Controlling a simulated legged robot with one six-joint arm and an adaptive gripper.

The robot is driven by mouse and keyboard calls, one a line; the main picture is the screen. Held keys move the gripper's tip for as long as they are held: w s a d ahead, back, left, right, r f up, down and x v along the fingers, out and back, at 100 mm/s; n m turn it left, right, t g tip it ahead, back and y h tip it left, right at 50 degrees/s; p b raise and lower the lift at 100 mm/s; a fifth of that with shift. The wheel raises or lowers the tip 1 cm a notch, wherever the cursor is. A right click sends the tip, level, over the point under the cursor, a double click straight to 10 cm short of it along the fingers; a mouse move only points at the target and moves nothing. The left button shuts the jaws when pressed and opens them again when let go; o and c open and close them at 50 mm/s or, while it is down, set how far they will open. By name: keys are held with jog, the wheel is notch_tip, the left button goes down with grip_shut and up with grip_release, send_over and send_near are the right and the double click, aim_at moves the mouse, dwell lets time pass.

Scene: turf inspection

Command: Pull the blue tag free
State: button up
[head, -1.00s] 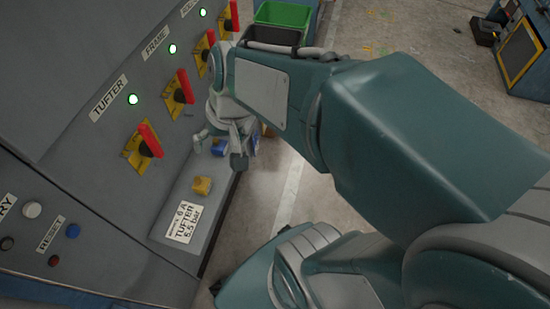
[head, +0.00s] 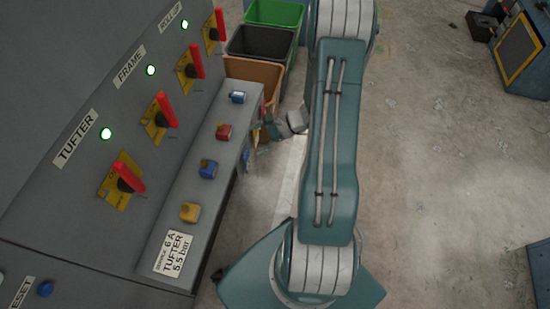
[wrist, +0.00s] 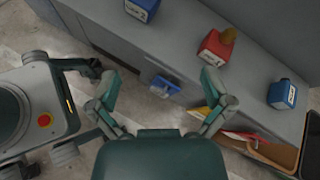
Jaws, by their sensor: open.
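A small blue tag (wrist: 163,86) shows at the front side of the grey ledge in the wrist view, and what holds it there is too small to tell. A small blue piece (head: 247,155) beside the ledge in the head view looks like the same tag. My gripper (wrist: 161,82) is open and empty, with one finger to each side of the tag in the picture; I see no contact. In the head view my gripper (head: 266,133) is small and partly hidden, just right of the ledge.
Red-handled switches (head: 127,177) line the panel. Brown (head: 254,75), black (head: 262,42) and green (head: 274,13) bins stand behind.

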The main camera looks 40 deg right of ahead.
aim_at(248, 158)
jog(key=s+d+f+m+t+h, duration=0.25)
jog(key=d+f+m+t, duration=0.2)
jog(key=f+m, duration=0.6)
jog(key=w+a+f+n, duration=0.1)
jog(key=w+f, duration=0.1)
jog(key=w+a+f, duration=0.2)
jog(key=w, duration=0.1)
jog(key=w+a+f+n, duration=0.1)
jog(key=w+a+f, duration=0.1)
jog(key=shift+w+a+f+n+y, duration=0.1)
jog(key=shift+w+a+n+y, duration=0.05)
jog(key=shift+w+n+y, duration=0.15)
jog(key=shift+s, duration=0.1)
jog(key=c, duration=1)
jog(key=shift+c, duration=0.2)
jog(key=shift+r, duration=0.3)
jog(key=shift+r, duration=0.2)
